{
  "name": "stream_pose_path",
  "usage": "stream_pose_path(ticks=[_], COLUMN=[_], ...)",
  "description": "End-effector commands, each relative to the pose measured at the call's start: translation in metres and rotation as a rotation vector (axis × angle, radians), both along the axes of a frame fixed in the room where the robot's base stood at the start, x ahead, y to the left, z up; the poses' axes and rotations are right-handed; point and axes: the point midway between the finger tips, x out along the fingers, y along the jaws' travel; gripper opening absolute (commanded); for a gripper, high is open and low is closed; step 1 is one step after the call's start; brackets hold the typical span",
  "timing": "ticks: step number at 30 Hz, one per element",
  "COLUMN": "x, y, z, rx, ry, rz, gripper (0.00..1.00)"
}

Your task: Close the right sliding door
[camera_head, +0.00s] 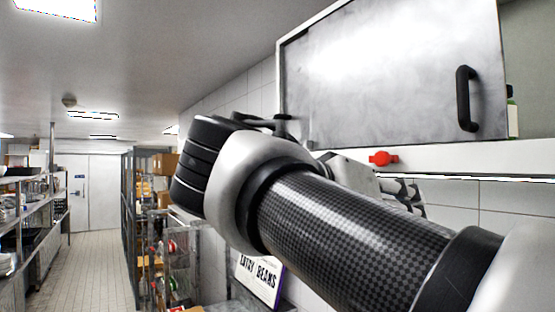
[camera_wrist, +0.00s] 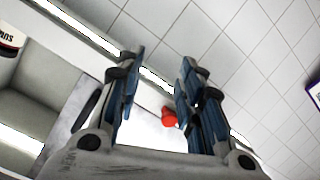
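A grey metal sliding door (camera_head: 385,75) covers the left and middle of the wall cabinet in the head view. Its black upright handle (camera_head: 467,98) is near the door's right edge. The cabinet is open to the right of this door. I cannot tell whether a second door stands behind it. My gripper (camera_head: 410,192) is below the cabinet's lower edge, partly hidden by my arm. In the wrist view my gripper (camera_wrist: 160,60) is open with nothing between its fingers. The door (camera_wrist: 66,112) and handle (camera_wrist: 88,111) show to the left of the fingers there, apart from them.
A red object (camera_head: 383,158) sits at the cabinet's lower edge; it also shows in the wrist view (camera_wrist: 169,117). A bottle (camera_head: 513,112) stands inside the open part. A bean sign (camera_head: 258,279) is below. Shelving (camera_head: 128,215) and a clear aisle (camera_head: 95,270) lie left.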

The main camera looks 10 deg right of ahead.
Motion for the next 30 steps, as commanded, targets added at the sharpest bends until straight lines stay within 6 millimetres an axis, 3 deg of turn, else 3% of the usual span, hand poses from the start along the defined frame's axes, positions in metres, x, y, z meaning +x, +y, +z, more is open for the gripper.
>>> stream_pose_path(ticks=[1,3,6,9,13,17,30], x=[0.002,-0.003,-0.012,-0.019,-0.022,-0.021,-0.003], y=[0.008,0.016,0.025,0.031,0.029,0.013,-0.080], z=[0.051,0.096,0.140,0.162,0.169,0.169,0.170], rx=[-0.030,-0.063,-0.094,-0.110,-0.118,-0.119,-0.120], ry=[-0.089,-0.216,-0.361,-0.449,-0.490,-0.491,-0.487], rz=[-0.041,-0.103,-0.171,-0.212,-0.232,-0.235,-0.237], gripper=[0.35,0.35,0.35,0.35,0.35,0.35,0.35])
